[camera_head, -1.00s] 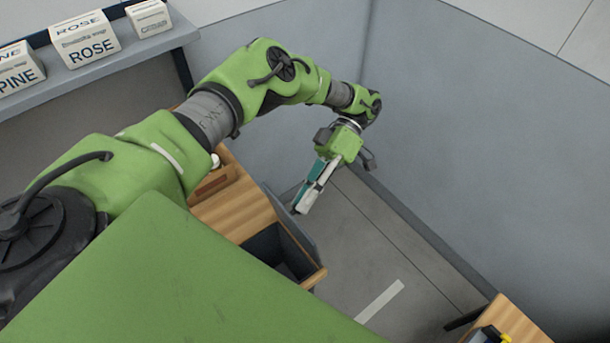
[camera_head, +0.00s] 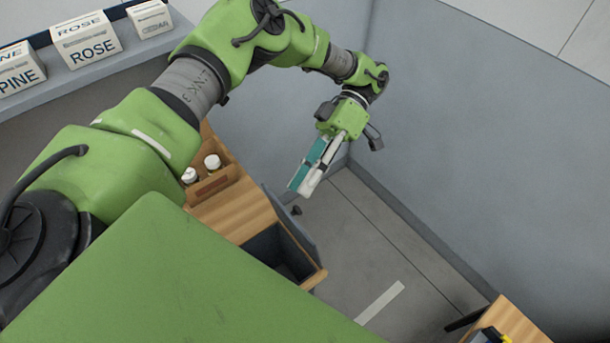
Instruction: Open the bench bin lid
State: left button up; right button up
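The bench bin (camera_head: 262,243) is a dark grey box set in the wooden bench, and its dark inside shows. Its grey lid (camera_head: 291,228) stands raised at the bin's far right side, with a small dark knob (camera_head: 297,210) on it. My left gripper (camera_head: 299,191) points down to the left above the knob, apart from it. Its teal and white fingers lie close together with nothing seen between them. My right gripper is not in view. My green arm and body hide much of the bench.
A wooden holder (camera_head: 214,184) with white-capped bottles stands on the bench (camera_head: 243,212). A shelf (camera_head: 95,66) with labelled boxes is at upper left. Grey walls (camera_head: 470,130) close off the right and back. Another wooden surface (camera_head: 516,321) is at lower right. Floor between is clear.

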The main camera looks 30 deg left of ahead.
pick_arm(q)
notch_tip(320, 180, up, 2)
jog(key=shift+r, duration=0.2)
dwell(0.6)
